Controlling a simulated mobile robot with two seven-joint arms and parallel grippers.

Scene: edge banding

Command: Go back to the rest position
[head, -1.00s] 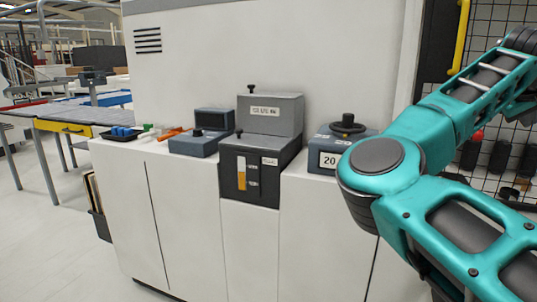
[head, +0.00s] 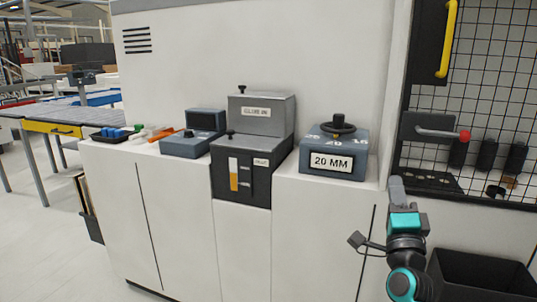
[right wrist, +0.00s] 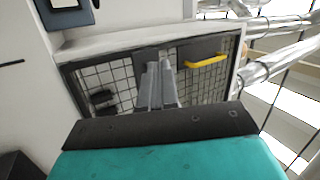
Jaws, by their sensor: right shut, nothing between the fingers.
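My right gripper (head: 397,190) is at the lower right of the head view, pointing up in front of the white machine's right edge. It also shows in the right wrist view (right wrist: 157,70), where its two grey fingers lie together with nothing between them. It is apart from the machine's controls. My left gripper is in neither view.
The white machine (head: 180,230) fills the middle. On its ledge stand a blue-grey box marked 20 MM (head: 330,165) and a grey glue unit (head: 262,115). A red-tipped lever (head: 464,136) sits by the mesh panel. A black bin (head: 480,280) stands at the lower right. The floor at left is clear.

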